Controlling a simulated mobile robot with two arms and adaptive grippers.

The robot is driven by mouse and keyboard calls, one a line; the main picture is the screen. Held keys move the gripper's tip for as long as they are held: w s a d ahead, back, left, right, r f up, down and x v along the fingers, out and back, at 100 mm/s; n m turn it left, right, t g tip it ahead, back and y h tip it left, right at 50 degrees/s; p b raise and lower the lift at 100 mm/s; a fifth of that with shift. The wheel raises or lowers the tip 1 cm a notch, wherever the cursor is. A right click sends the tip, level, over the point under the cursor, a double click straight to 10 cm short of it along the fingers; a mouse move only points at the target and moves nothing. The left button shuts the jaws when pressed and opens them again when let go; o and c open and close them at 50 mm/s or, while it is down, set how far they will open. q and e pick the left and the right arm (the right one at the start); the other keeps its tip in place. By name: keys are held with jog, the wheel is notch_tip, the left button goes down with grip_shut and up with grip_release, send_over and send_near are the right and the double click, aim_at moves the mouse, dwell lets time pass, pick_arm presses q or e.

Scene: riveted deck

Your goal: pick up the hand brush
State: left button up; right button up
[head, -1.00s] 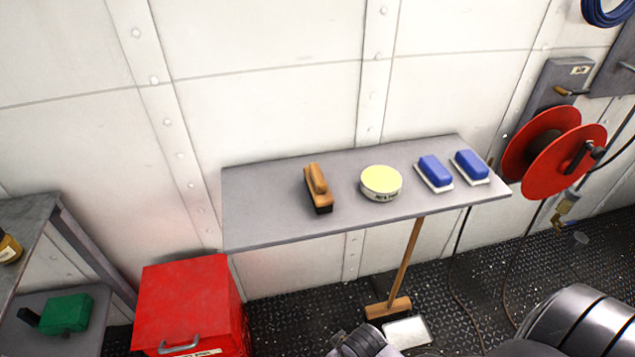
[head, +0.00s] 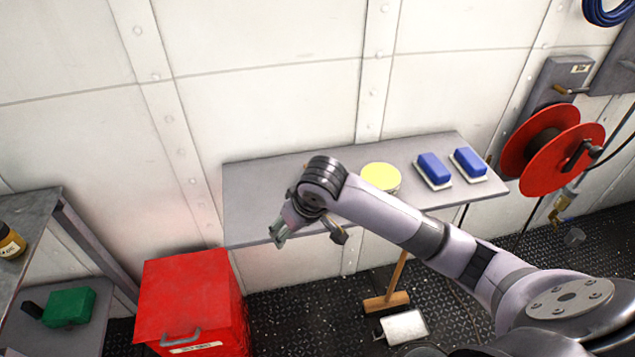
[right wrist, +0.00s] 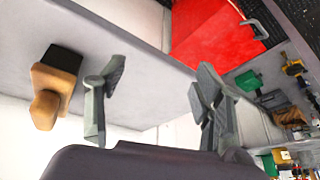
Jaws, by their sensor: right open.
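The hand brush (right wrist: 55,92), with a wooden body and dark bristles, lies on the grey wall shelf (head: 250,190). In the head view my right arm hides nearly all of it. My right gripper (head: 306,236) is open and empty near the shelf's front edge. In the right wrist view its two fingers (right wrist: 158,85) are spread apart. The brush lies to the left of the left finger there, outside the gap between them. My left gripper is not in view.
A round tin with a yellow top (head: 381,177) and two blue-backed blocks (head: 433,169) (head: 469,162) stand right of my gripper on the shelf. A red box (head: 190,295) stands below left. The shelf's left end is clear.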

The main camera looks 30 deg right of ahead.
jog(key=w+d+r+m+h, duration=0.2)
jog(key=w+d+r+m, duration=0.35)
jog(key=d+r, duration=0.75)
jog(key=shift+n, duration=0.55)
jog(key=x, duration=0.3)
jog(key=w+p+x, duration=0.1)
jog(key=x, duration=0.3)
jog(key=a+x, duration=0.1)
jog(key=x, duration=0.2)
jog(key=shift+w+a+f, duration=0.1)
jog(key=shift+w, duration=0.25)
jog(key=x, duration=0.1)
jog(key=p+x, duration=0.1)
jog(key=x, duration=0.2)
jog(key=shift+a+f, duration=0.3)
jog(key=shift+f, duration=0.05)
jog(key=shift+w+f, duration=0.2)
jog(key=shift+f, duration=0.25)
jog(key=c, duration=1.4)
